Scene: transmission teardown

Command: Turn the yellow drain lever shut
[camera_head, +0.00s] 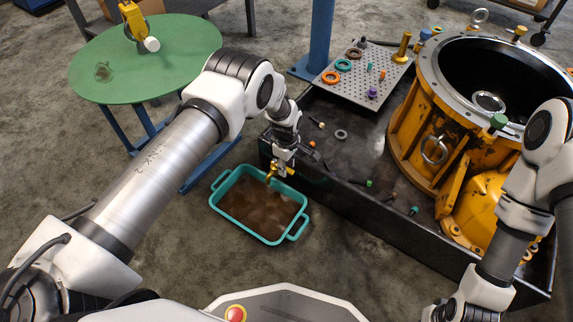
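The yellow drain lever (271,175) is a small piece at the left end of the black bench tray, above the teal drain pan. My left gripper (283,168) points down right at the lever and partly hides it. Gripper and lever overlap in this view; I cannot tell whether the fingers are closed on the lever or only beside it. The teal pan (217,200) stands on the floor below and holds brown fluid. My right arm comes in at the right and bends down to the bottom edge; its gripper is not in view.
The large yellow transmission housing (411,133) stands in the black tray (345,189) at the right. A perforated plate (343,91) with coloured rings and small parts lies behind. A blue post (320,40) and a round green table (185,45) stand farther back.

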